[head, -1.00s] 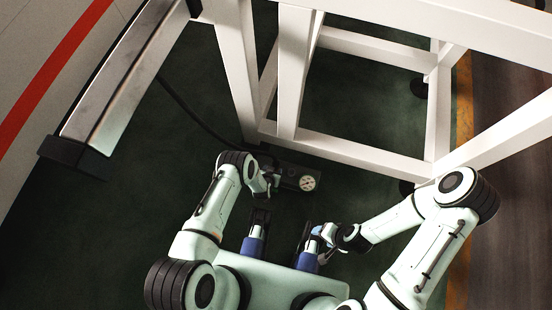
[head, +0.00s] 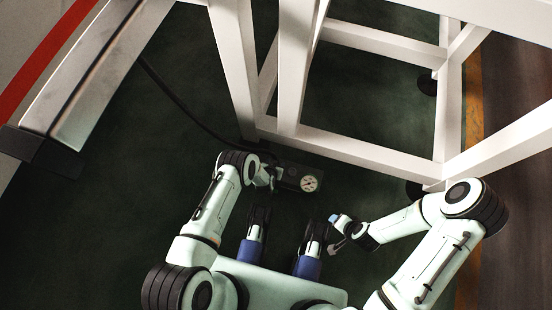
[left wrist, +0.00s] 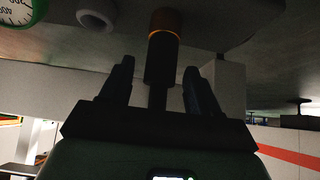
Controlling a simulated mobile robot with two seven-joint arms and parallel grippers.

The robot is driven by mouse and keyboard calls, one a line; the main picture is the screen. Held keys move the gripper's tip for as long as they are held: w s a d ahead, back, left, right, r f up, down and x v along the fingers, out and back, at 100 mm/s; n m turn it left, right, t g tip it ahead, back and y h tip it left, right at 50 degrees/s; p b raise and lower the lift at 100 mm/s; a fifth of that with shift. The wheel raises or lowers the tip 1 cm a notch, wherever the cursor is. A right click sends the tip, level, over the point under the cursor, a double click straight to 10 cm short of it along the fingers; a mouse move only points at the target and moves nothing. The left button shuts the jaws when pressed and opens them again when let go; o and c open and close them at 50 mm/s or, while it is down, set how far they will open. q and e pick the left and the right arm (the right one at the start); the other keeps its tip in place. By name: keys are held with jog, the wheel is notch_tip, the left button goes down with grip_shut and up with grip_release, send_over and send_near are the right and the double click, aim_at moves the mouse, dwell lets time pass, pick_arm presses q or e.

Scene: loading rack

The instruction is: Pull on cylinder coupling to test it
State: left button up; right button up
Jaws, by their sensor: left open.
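The coupling (left wrist: 162,58) is a dark cylinder with an orange ring, in the left wrist view. It lies between the two black fingers of my left gripper (left wrist: 158,88), which is open with a gap on each side. In the head view my left gripper (head: 266,178) is beside a dark block with a round gauge (head: 309,183); the coupling itself is hidden there. The gauge's green rim also shows in the left wrist view (left wrist: 18,12). My right gripper (head: 338,232) is low at centre right, away from the block; its jaw state is unclear.
A white rack frame (head: 350,150) stands close behind the block. A dark hose (head: 185,108) runs from the upper left toward the block. A metal beam (head: 85,85) with a black end is at upper left. Dark green floor is clear at left.

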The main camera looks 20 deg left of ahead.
pick_arm(q)
jog(key=shift+w, duration=0.1)
jog(key=shift+c, duration=0.4)
jog(key=c, duration=0.9)
jog(key=shift+c, duration=0.2)
jog(key=shift+r, duration=0.15)
dwell(2.5)
jog(key=shift+f+b, duration=0.25)
jog(key=shift+b, duration=0.25)
dwell(0.5)
jog(key=o, duration=1.1)
jog(key=shift+c, duration=0.2)
